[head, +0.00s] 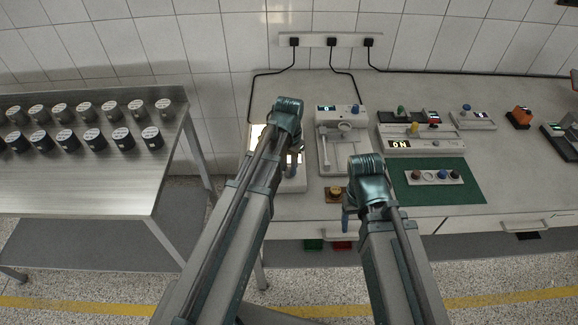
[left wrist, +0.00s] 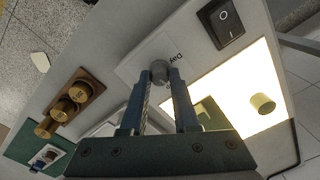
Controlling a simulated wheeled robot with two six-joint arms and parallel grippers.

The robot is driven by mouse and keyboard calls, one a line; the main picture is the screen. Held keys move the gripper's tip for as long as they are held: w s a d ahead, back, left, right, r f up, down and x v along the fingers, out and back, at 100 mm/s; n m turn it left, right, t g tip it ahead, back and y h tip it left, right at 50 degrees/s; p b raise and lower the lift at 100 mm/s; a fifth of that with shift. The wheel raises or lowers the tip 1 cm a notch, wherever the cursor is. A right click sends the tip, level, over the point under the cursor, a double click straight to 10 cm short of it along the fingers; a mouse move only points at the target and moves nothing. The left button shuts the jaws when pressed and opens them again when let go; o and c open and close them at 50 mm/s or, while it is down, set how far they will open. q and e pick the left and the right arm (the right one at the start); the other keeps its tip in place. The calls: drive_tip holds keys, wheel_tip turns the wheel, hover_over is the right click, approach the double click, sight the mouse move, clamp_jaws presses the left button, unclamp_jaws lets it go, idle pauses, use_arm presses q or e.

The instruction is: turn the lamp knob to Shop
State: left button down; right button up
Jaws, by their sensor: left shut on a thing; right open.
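The lamp box (head: 292,184) is pale, with a bright lit panel (left wrist: 243,90) and a black rocker switch (left wrist: 227,20). Its small grey knob (left wrist: 159,68) sits between the fingertips of my left gripper (left wrist: 160,80), which is shut on it. The word "Day" shows upside down beside the knob; no "Shop" marking is readable. In the head view my left gripper (head: 293,165) is over the lamp box and its arm hides part of the box. My right gripper (head: 347,214) is open and empty near the bench's front edge, apart from the lamp.
A wooden block with brass weights (left wrist: 75,101) stands near the lamp; it also shows in the head view (head: 336,194). A white instrument (head: 341,135) stands to the right, beside a green mat (head: 440,192). A yellow-green cylinder (left wrist: 262,103) sits on the lit panel.

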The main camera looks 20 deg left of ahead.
sight(289, 169)
use_arm(q)
drive_tip(key=shift+m, duration=1)
drive_tip(key=c, duration=0.7)
unclamp_jaws()
drive_tip(key=shift+o, duration=0.2)
wheel_tip(289, 169, up, 14)
drive_tip(key=p, duration=1.4)
drive_tip(key=shift+f, duration=0.1)
